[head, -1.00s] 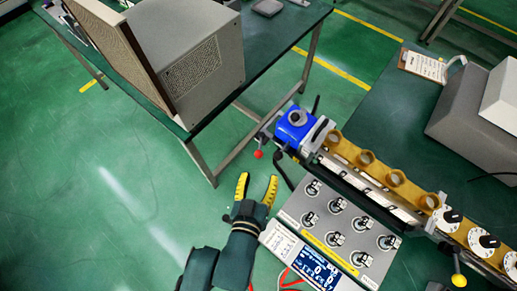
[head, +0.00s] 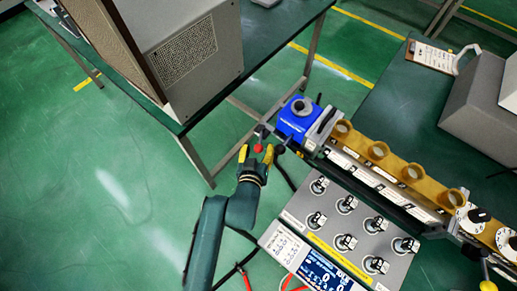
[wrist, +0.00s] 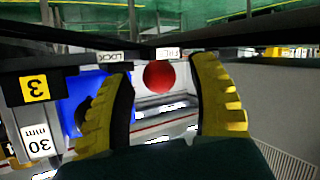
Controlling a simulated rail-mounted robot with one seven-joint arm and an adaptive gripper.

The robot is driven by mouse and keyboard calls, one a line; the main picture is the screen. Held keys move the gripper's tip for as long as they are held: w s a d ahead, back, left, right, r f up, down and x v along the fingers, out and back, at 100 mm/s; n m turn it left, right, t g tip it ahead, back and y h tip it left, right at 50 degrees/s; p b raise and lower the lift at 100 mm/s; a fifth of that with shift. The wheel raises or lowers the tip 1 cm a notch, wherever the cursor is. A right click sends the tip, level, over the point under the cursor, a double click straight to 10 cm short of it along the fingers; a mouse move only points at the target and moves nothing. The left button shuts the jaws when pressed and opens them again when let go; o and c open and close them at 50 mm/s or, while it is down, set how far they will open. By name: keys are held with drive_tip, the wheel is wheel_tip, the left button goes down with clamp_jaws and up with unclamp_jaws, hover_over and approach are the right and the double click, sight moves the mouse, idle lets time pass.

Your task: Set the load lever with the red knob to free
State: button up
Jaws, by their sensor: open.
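The load lever's red knob (head: 258,148) sits at the left end of the blue unit (head: 299,117) on the bench rig. In the wrist view the red knob (wrist: 159,76) lies between the two yellow fingers, nearer the left one, seemingly a little beyond the tips. My gripper (head: 256,153) is open, its yellow fingers on either side of the knob in the head view. Contact cannot be told. Labels show upside down behind the knob; one reads "LOCK" (wrist: 110,57) and another, partly hidden, seems to read "FREE" (wrist: 169,53). The lever's shaft is mostly hidden.
A control panel with several toggle switches (head: 345,225) and a blue display (head: 325,272) stands close on the right. A large grey box (head: 195,50) stands on the table at upper left.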

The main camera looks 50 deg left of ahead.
drive_tip(key=shift+w+a+f, duration=0.15)
drive_tip(key=shift+w+a, duration=0.1)
drive_tip(key=shift+w, duration=0.05)
clamp_jaws()
